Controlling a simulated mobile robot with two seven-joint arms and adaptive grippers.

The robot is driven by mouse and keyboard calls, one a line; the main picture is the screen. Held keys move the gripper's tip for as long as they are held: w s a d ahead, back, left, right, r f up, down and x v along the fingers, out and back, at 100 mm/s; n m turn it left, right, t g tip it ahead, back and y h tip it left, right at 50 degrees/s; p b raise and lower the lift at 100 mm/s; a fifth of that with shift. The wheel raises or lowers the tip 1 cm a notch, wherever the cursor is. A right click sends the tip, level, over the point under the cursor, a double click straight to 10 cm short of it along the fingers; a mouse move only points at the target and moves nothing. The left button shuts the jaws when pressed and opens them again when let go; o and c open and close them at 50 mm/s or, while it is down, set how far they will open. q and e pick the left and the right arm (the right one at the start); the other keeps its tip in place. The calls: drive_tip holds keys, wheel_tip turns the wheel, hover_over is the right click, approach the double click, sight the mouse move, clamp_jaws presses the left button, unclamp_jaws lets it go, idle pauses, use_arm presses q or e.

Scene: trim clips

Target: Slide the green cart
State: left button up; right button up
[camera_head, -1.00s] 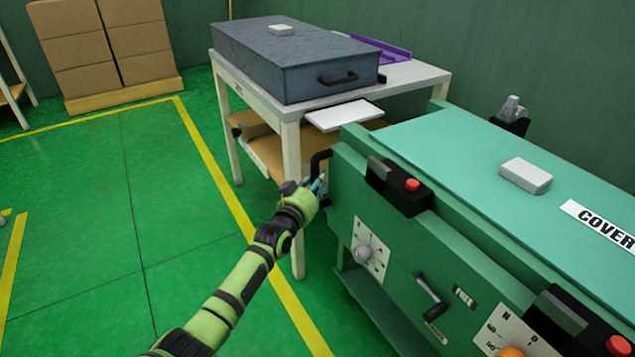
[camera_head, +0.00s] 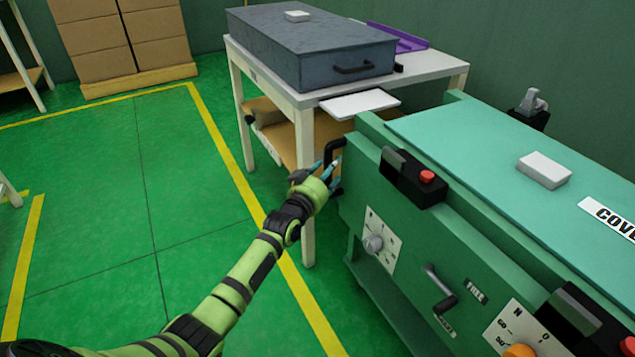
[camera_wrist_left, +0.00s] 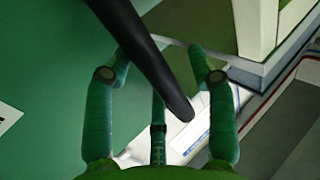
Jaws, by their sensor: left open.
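The green cart (camera_head: 400,240) fills the right of the head view, with a lighter green top, dials, a crank and red buttons. A black bar handle (camera_head: 334,148) sticks out at its far left end. My left gripper (camera_head: 326,171) is open at this handle, its teal fingers spread just below the upper bend. In the left wrist view the dark handle bar (camera_wrist_left: 140,45) runs diagonally between the spread fingers of the gripper (camera_wrist_left: 160,78). Whether the fingers touch the bar cannot be told. My right gripper is not in view.
A white table (camera_head: 310,98) with a dark grey case (camera_head: 310,45) and purple tray (camera_head: 400,38) stands close behind the cart. A white shelf plate (camera_head: 360,104) juts out towards the cart. Boxes (camera_head: 130,45) stand at the back left. Green floor (camera_head: 90,210) on the left is clear.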

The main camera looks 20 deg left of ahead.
use_arm(q)
drive_tip(key=s, duration=1.1)
drive_tip(key=shift+s+a, duration=0.15)
drive_tip(key=shift+a, duration=0.3)
